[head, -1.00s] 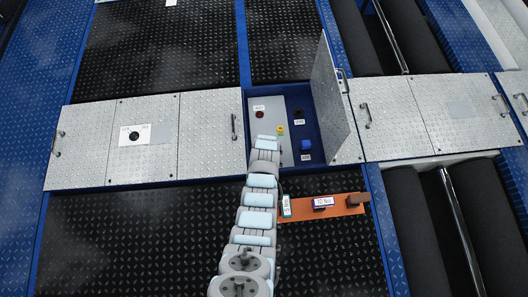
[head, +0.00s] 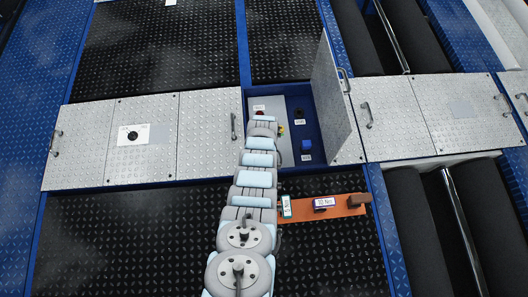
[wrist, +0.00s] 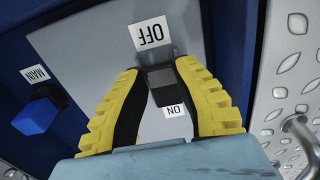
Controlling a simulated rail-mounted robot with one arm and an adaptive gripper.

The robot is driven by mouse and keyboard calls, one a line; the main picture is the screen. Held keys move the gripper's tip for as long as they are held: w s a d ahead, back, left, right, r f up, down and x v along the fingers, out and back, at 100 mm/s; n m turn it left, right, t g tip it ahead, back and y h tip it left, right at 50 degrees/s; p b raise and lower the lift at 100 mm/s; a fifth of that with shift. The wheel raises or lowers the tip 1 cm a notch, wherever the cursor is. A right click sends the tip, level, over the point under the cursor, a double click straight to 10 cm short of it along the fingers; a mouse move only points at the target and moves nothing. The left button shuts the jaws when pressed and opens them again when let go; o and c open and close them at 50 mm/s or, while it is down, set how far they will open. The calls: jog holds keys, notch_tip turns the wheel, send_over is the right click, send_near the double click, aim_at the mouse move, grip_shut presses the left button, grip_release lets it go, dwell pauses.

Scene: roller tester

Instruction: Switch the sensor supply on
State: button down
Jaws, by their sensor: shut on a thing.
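A dark switch lever (wrist: 165,88) stands on a grey panel (wrist: 100,45) in the wrist view. A white OFF label (wrist: 150,34) is on its far side and a white ON label (wrist: 174,110) on its near side, partly covered. My gripper (wrist: 161,74) has yellow ridged fingers with black pads, closed on the lever from both sides. I cannot tell which way the lever is tilted. In the head view my arm reaches into the open blue compartment (head: 322,125) and hides the switch; only a bit of yellow finger (head: 281,130) shows.
A blue knob (wrist: 37,116) by a MAIN label (wrist: 34,75) sits beside the panel. The compartment's raised lid (head: 337,100) stands to the right. A black knob (head: 299,113) is inside it. An orange-brown tray (head: 347,210) with small labelled items lies in front.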

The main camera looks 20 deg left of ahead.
dwell(0.3)
jog(key=c, duration=0.7)
grip_release()
jog(key=shift+c, duration=0.2)
jog(key=shift+r, duration=0.15)
jog(key=shift+w+r, duration=0.1)
jog(key=shift+r, duration=0.95)
jog(key=shift+s+r, duration=0.2)
jog(key=shift+r, duration=0.1)
notch_tip(320, 180, up, 2)
jog(key=shift+w+r, duration=0.1)
jog(key=shift+w, duration=0.05)
notch_tip(320, 180, up, 7)
jog(key=shift+s, duration=0.2)
jog(key=shift+d, duration=0.1)
